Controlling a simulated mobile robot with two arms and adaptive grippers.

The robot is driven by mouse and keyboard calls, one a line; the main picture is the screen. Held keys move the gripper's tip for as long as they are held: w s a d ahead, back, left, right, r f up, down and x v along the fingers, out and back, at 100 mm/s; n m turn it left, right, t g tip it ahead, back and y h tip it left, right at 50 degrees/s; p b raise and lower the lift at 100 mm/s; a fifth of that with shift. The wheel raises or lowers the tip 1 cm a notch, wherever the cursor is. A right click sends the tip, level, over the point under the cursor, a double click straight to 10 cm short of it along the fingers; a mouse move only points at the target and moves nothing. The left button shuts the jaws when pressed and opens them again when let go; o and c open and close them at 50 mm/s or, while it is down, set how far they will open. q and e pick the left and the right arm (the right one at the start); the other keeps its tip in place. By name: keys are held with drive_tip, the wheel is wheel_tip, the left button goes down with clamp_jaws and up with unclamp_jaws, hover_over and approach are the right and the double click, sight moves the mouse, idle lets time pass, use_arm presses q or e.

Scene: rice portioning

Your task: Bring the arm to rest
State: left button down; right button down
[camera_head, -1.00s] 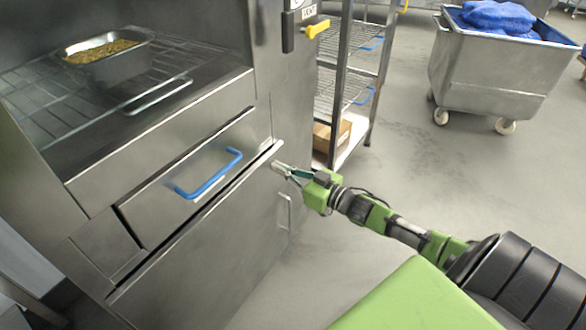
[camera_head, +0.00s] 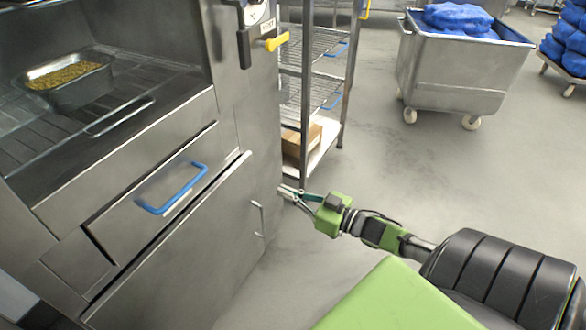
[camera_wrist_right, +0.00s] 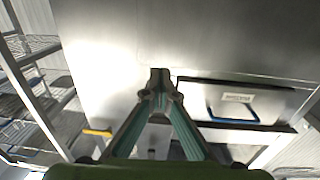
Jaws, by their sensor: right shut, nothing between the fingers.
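My right gripper (camera_head: 287,192) is shut and empty in the head view, beside the front right edge of the steel cabinet (camera_head: 222,240). I cannot tell whether it touches the cabinet. In the right wrist view its fingers (camera_wrist_right: 160,78) meet at the tips in front of a steel surface. My right arm reaches in from the lower right. My left gripper is not in view.
A drawer with a blue handle (camera_head: 172,190) is on the cabinet front. A pan of grainy food (camera_head: 75,92) sits on the rack above. A wire shelf unit (camera_head: 318,165) stands behind my gripper. A steel cart (camera_head: 455,75) is at the back right, with open floor before it.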

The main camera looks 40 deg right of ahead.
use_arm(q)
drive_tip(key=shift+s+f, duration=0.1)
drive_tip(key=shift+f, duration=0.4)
use_arm(e)
drive_tip(key=shift+v, duration=0.8)
drive_tip(key=shift+f, duration=0.1)
